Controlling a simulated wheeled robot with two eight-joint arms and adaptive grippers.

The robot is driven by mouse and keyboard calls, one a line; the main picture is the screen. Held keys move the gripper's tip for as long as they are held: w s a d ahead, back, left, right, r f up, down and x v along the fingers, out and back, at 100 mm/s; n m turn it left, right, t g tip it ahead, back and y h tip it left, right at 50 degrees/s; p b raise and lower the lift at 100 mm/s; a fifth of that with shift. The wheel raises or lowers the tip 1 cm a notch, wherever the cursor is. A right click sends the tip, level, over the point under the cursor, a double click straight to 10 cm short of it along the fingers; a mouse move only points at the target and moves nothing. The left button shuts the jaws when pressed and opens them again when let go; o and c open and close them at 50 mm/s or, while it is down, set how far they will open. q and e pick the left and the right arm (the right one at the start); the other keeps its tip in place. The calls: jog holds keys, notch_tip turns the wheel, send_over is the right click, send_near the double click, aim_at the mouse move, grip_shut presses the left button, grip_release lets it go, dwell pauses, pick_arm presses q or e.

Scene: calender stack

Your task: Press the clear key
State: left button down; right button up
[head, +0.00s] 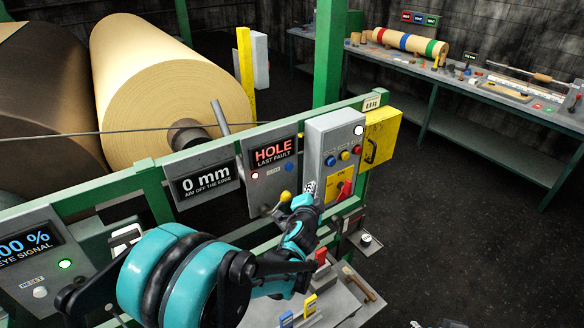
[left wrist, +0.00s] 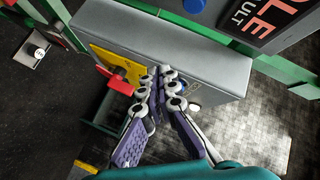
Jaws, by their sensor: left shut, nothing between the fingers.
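The fault panel (head: 270,165) is grey and reads HOLE, LAST FAULT. Under its display are a lit white lamp and a blue key (head: 288,168), with a small label between them too small to read. A blue key also shows at the top edge of the left wrist view (left wrist: 194,5). My left gripper (head: 308,190) is shut and empty. It is below and right of the blue key in the head view, in front of the switch box's lower part. In the left wrist view its fingertips (left wrist: 158,80) point at the grey box, apart from the blue key. My right gripper is not in view.
The switch box (head: 335,125) to the right has coloured buttons and a red switch (head: 345,189) on a yellow plate. A 0 mm display (head: 203,180) is left of the fault panel. A green rail frames the panels. A shelf with small parts (head: 340,300) lies below.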

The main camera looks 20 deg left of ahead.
aim_at(289, 167)
pick_arm(q)
jog(key=shift+a, duration=0.1)
jog(key=w+a, duration=0.5)
jog(key=a, duration=0.2)
jog(key=shift+w, duration=0.2)
dwell(1.5)
jog(key=shift+w+a, duration=0.25)
jog(key=shift+a, duration=0.05)
jog(key=shift+w+a, duration=0.3)
jog(key=shift+a, duration=0.05)
dwell(0.8)
dwell(0.3)
jog(key=shift+s+d+b, duration=0.3)
jog(key=shift+s+d, duration=0.25)
jog(key=shift+d, duration=0.15)
